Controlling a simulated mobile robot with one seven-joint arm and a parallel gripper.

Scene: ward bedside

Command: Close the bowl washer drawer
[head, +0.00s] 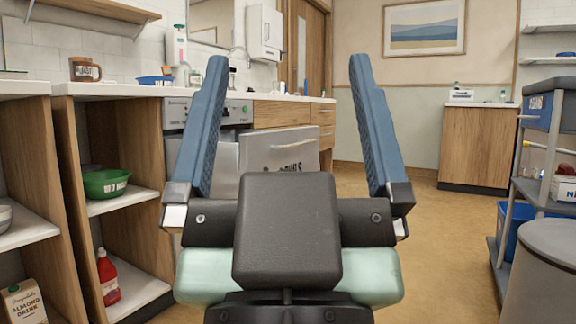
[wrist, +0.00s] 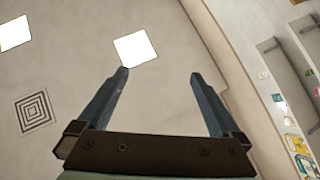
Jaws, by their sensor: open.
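In the wrist view my gripper (wrist: 159,73) is open and points towards the ceiling.
Open shelves with a green bowl (head: 106,183) and a red bottle (head: 108,277) stand at left. A grey trolley (head: 540,150) and a grey bin (head: 540,270) stand at right. The floor (head: 430,240) between is clear.

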